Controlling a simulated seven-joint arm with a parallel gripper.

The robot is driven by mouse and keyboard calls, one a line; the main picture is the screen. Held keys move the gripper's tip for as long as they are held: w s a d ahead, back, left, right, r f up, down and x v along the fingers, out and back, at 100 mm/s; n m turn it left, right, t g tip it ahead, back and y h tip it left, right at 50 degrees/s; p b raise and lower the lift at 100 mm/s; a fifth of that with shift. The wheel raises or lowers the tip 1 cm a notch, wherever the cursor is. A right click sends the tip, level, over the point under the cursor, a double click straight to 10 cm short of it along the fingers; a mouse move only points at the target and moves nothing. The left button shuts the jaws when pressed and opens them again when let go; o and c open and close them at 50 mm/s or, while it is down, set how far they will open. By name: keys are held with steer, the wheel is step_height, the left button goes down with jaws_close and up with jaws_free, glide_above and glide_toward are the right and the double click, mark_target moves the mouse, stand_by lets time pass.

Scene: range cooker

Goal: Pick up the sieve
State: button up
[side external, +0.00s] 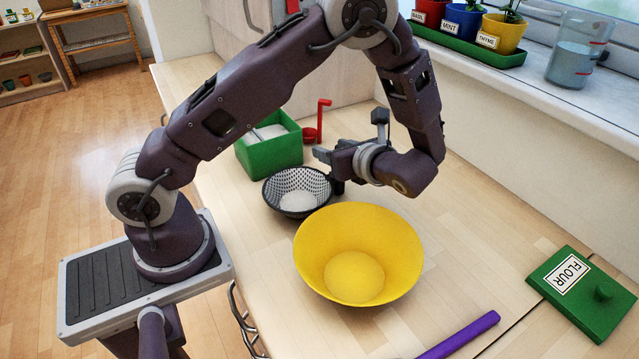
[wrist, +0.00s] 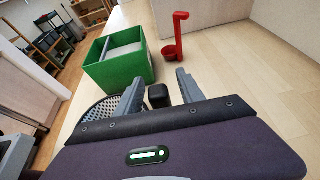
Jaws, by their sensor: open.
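The sieve (side external: 274,196) is a dark mesh bowl with white powder in it, standing on the counter behind and left of the yellow bowl (side external: 360,236). Part of the sieve's mesh (wrist: 97,117) shows at the left in the wrist view, partly hidden by my gripper. My gripper (side external: 331,169) is open at the sieve's right side. In the wrist view its two fingers (wrist: 160,88) stand apart with a black block (wrist: 158,96) between them. The block looks like the sieve's handle; I cannot tell whether a finger touches it.
A green box (side external: 268,152) of white powder and a red scoop (side external: 312,134) stand behind the sieve. A purple bar (side external: 462,335) lies at the front. A green flour lid (side external: 590,290) lies at right. The windowsill holds potted herbs (side external: 462,22) and a jug (side external: 578,55).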

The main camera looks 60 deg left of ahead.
jaws_close()
stand_by(1.4)
